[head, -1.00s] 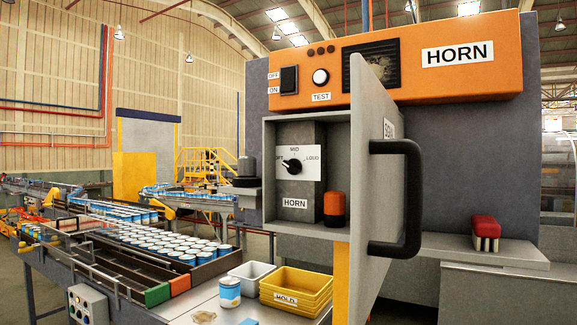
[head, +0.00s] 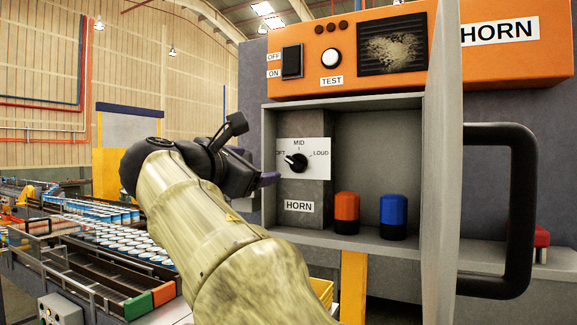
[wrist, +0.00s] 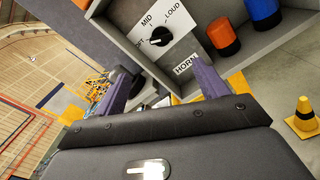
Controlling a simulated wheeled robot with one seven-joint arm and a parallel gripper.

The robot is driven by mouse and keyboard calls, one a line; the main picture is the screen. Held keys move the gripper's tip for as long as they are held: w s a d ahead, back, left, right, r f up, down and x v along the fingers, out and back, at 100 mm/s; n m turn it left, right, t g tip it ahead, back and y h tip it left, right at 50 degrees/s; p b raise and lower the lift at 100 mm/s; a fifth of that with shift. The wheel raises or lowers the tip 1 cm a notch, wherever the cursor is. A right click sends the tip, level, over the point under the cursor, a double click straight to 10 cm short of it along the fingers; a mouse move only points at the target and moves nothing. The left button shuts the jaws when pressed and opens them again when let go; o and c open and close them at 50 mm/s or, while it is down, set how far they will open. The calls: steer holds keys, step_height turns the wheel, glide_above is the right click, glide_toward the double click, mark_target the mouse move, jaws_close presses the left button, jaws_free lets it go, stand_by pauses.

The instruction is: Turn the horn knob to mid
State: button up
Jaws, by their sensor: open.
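The horn knob (head: 297,162) is a black round knob on a white dial plate marked MID at the top and LOUD at the right. The left label is partly hidden and reads "OFT". The knob's white pointer is turned left, toward that label. In the wrist view the knob (wrist: 160,36) is ahead of the two purple fingers, roughly between their lines. My gripper (head: 256,168) is open, just left of the dial plate and apart from the knob. The fingers are empty in the wrist view (wrist: 165,78).
The open grey cabinet door (head: 443,190) with its black handle (head: 520,210) stands to the right. An orange cylinder (head: 347,212) and a blue cylinder (head: 393,215) stand on the cabinet floor. The orange panel (head: 350,55) is above. Conveyors with cans (head: 120,240) are at left.

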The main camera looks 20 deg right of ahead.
mark_target(294, 162)
steer(key=shift+s+d, duration=0.1)
steer(key=shift+s, duration=0.1)
steer(key=p+x, duration=0.8)
steer(key=x, duration=0.8)
steer(key=shift+w+d+r+p, duration=0.2)
steer(key=shift+w+d+p, duration=0.05)
steer(key=shift+w+p, duration=0.05)
steer(key=shift+w+d+f, duration=0.2)
steer(key=shift+w+d, duration=0.1)
steer(key=shift+w, duration=0.05)
steer(key=shift+s, duration=0.2)
steer(key=shift+c, duration=0.6)
steer(key=c, duration=0.9)
